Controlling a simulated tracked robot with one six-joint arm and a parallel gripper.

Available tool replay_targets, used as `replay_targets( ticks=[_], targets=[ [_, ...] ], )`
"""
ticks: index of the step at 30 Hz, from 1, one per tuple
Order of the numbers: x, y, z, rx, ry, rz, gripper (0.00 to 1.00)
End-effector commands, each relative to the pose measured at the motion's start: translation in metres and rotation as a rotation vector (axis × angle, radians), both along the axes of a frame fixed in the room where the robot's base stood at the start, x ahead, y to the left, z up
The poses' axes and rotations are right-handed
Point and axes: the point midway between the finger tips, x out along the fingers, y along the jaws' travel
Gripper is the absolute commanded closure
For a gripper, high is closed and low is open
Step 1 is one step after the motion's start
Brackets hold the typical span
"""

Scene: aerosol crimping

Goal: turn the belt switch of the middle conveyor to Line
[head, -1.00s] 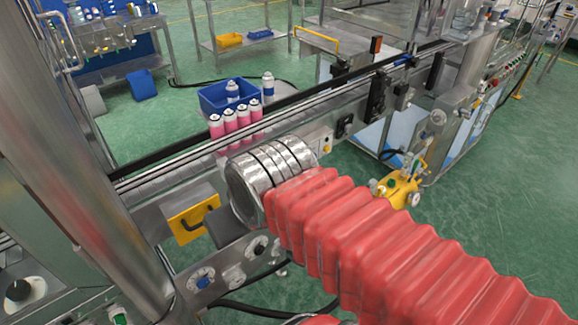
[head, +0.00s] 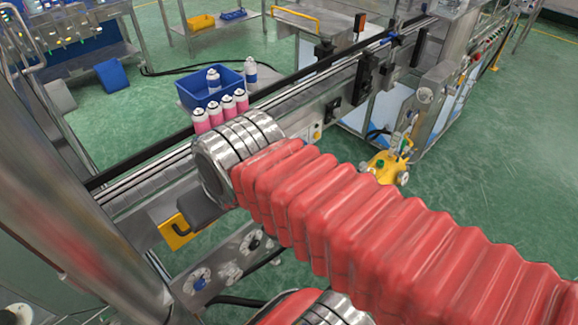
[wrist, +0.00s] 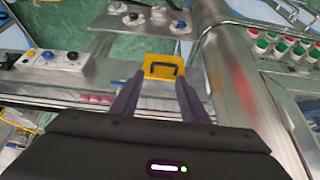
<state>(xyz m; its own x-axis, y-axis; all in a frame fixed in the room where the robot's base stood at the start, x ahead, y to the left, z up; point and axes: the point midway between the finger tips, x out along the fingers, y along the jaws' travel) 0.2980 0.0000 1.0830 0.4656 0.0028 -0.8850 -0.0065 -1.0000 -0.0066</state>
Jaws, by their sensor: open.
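A slanted metal control panel (head: 215,270) hangs below the conveyor (head: 290,92) in the head view. It carries a blue knob (head: 196,281) at its left and a black knob (head: 254,241) at its right. A panel with several knobs (wrist: 145,17) also shows at the top of the wrist view. The labels are too small to read, so I cannot tell which knob is the belt switch or where it points. My gripper (wrist: 160,78) is open and empty, its dark fingers apart from these knobs. In the head view my arm mostly hides it.
A yellow plate with a black handle (wrist: 163,67) lies beyond my fingertips. A control box with a blue knob (wrist: 28,56) is at left, and a steel column (wrist: 235,85) at right. Pink cans (head: 222,112) and a blue crate (head: 210,84) stand beside the conveyor.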

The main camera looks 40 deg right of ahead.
Motion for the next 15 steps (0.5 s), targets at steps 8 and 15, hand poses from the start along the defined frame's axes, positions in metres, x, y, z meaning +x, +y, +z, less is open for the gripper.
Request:
replay_targets(
  ticks=[8,15],
  targets=[
    [-0.001,-0.003,-0.031,0.117,0.147,-0.125,0.54],
    [-0.004,-0.007,-0.069,0.330,0.341,-0.322,0.54]
  ],
)
